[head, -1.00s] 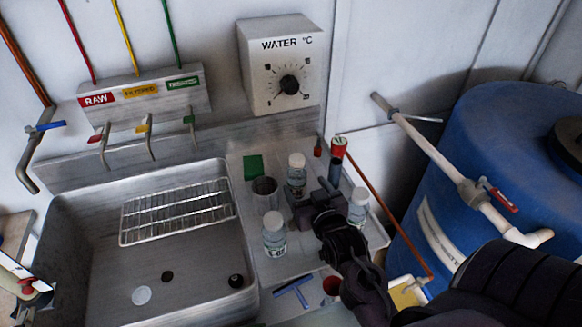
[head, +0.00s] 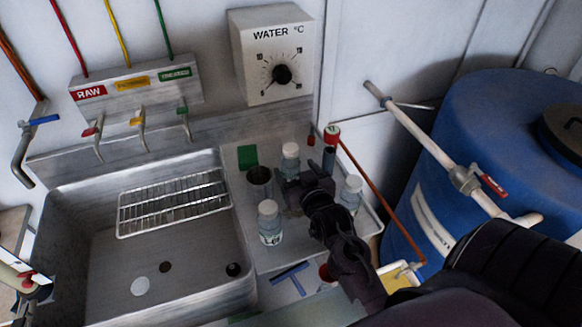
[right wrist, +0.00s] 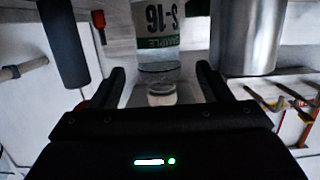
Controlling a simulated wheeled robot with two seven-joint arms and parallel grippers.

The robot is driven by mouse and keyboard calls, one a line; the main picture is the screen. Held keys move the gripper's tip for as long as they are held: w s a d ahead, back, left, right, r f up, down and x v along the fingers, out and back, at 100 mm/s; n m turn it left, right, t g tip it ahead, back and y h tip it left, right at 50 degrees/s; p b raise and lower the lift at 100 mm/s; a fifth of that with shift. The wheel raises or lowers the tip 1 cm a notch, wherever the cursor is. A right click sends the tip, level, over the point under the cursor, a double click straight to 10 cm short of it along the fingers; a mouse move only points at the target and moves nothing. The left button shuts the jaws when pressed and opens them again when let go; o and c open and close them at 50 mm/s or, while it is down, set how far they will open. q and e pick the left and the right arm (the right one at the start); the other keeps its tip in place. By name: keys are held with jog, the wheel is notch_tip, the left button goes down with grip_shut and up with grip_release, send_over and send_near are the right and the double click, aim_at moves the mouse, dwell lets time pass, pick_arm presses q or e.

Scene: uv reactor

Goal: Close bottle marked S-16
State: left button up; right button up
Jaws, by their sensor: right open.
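The bottle marked S-16 (right wrist: 158,35) shows inverted in the right wrist view, with a green band on its label. Its pale round top (right wrist: 161,94) lies between my fingers; whether a cap is on or loose is unclear. In the head view this appears to be the white-topped bottle (head: 290,153) behind my right gripper (head: 303,190), on the steel counter. The right gripper is open, with its fingers (right wrist: 160,88) on either side of the bottle top and no clear contact. My left gripper is not in view.
A metal cup (head: 259,178) and dark tube (head: 328,160) flank the bottle. Two other bottles stand nearby, at front left (head: 270,222) and right (head: 350,192). A sink (head: 90,245) with a wire rack (head: 172,203) is left; a blue barrel (head: 470,150) is right.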

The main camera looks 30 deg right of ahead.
aim_at(295, 168)
jog(key=p+x, duration=0.1)
jog(key=x, duration=0.3)
jog(key=shift+f, duration=0.1)
jog(key=shift+w+d+f, duration=0.15)
jog(key=shift+w, duration=0.15)
jog(key=c, duration=1.2)
jog(key=shift+o, duration=0.2)
notch_tip(295, 168, up, 20)
jog(key=b, duration=0.1)
